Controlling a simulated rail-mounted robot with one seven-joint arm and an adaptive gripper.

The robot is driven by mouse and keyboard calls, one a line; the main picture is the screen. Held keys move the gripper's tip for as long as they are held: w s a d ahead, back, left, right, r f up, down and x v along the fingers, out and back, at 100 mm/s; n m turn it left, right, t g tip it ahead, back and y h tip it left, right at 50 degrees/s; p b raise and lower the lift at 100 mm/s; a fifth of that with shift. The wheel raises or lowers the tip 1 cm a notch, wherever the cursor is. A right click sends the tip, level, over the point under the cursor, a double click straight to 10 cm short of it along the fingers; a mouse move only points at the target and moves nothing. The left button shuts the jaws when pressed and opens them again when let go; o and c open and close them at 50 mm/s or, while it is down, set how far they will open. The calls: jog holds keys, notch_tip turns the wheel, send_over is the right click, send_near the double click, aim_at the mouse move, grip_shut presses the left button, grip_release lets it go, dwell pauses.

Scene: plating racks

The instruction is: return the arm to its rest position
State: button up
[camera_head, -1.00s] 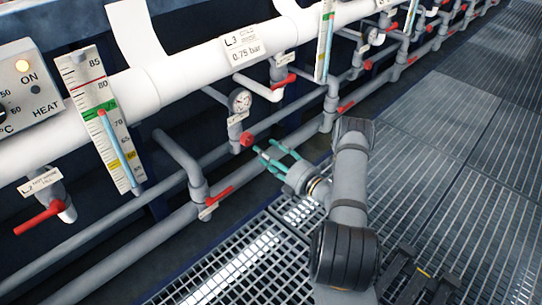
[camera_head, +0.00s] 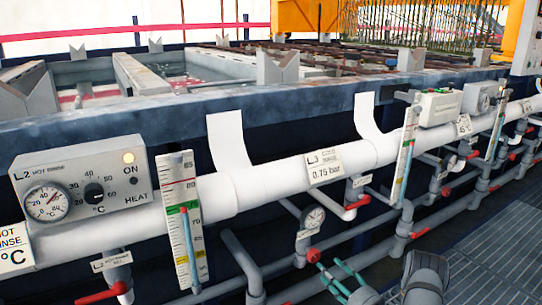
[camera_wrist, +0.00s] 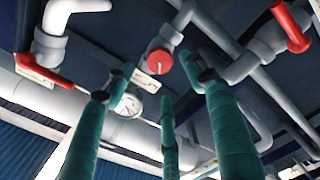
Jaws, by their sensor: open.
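My gripper (camera_head: 330,267) shows at the lower middle of the head view, with teal fingers spread open and empty. The fingertips appear close to the red knob (camera_head: 313,255) below a round gauge (camera_head: 313,217); I cannot tell whether they touch. Part of my grey arm shows at the bottom edge; the rest is out of frame. In the wrist view, the open fingers of my gripper (camera_wrist: 165,85) point toward the pipes, with the red knob (camera_wrist: 160,60) and gauge (camera_wrist: 128,106) seen between them.
A white pipe (camera_head: 280,180) and grey pipes with red-handled valves (camera_head: 100,294) run along the tank front. A heater box (camera_head: 85,180) with its ON lamp lit hangs at left. Grating floor (camera_head: 490,250) lies open at lower right.

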aim_at(316, 258)
jog(key=x, duration=0.9)
jog(key=shift+d, duration=0.1)
